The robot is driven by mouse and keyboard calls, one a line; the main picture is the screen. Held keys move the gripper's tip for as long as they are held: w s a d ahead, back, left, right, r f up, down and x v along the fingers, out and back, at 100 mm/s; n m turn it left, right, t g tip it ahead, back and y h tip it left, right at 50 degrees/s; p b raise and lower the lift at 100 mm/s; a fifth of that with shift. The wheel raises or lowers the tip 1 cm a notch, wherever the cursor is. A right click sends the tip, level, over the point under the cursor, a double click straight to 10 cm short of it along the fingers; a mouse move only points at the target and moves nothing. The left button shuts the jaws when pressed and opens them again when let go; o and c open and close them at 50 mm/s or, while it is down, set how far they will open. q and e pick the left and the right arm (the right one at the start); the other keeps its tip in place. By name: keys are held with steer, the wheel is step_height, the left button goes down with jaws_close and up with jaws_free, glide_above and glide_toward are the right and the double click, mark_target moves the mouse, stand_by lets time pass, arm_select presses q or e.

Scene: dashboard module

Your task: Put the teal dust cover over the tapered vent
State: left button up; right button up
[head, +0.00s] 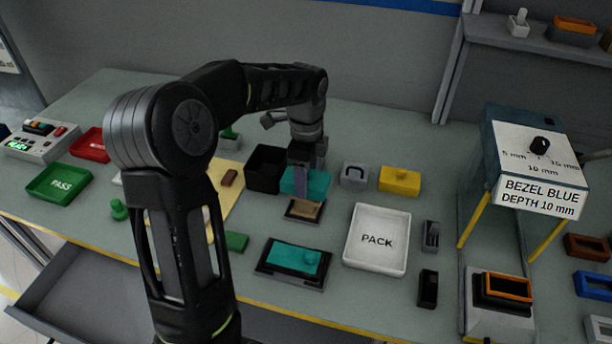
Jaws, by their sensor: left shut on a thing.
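My left gripper (302,177) points down near the middle of the table and is shut on a teal piece (320,184), which looks like the dust cover. The gripper hides part of it. Just in front of and below it, a tan block (305,209) sits on a dark base and may be the tapered vent; its shape is too small to tell. I cannot tell whether the teal piece touches it. A second teal piece (289,256) with a round knob lies on a black plate (263,271) nearer the front edge. My right gripper is not in view.
A black open box (264,168) stands left of the gripper. A grey block (354,175) and a yellow block (400,180) stand to its right. The white PACK tray (376,262) lies front right. A depth-dial machine (540,160) stands further right.

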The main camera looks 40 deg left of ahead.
arm_select(q)
steer(key=shift+f+b, duration=0.85)
steer(key=shift+f, duration=0.45)
steer(key=o, duration=1.4)
steer(key=shift+o, duration=0.2)
steer(key=shift+r, duration=0.15)
step_height(320, 180, up, 8)
steer(key=shift+f+b, duration=0.2)
steer(key=shift+b, duration=0.15)
